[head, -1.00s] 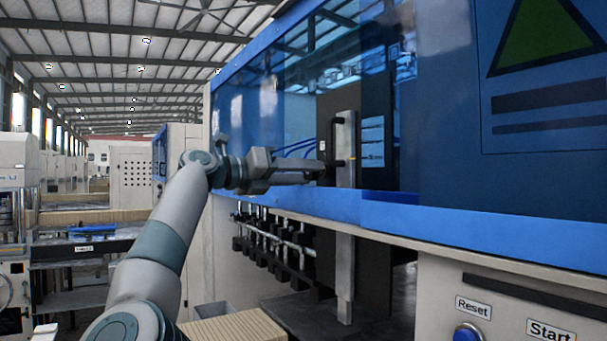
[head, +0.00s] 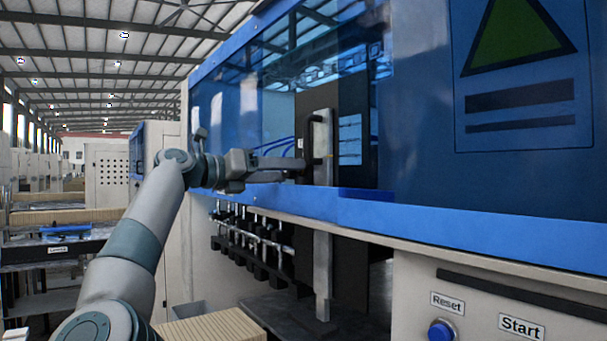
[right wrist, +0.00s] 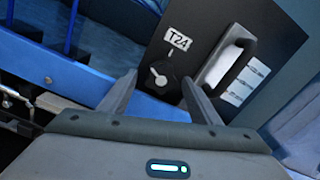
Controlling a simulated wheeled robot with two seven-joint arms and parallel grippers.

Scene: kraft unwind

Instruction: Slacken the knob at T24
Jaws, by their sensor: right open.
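The T24 knob (right wrist: 160,74) is a small round dial with a light pointer on a dark panel (right wrist: 205,20) in the right wrist view. A white T24 label (right wrist: 178,40) sits just above it. My right gripper (right wrist: 158,79) is open, with one finger to each side of the knob in that view. I cannot tell whether the fingers touch it. In the head view my right gripper (head: 303,164) reaches the dark panel from the left, and the knob cannot be made out there. My left gripper is out of view.
Blue glazing (head: 240,120) stands behind my arm. Reset (head: 440,330) and Start buttons are lower right.

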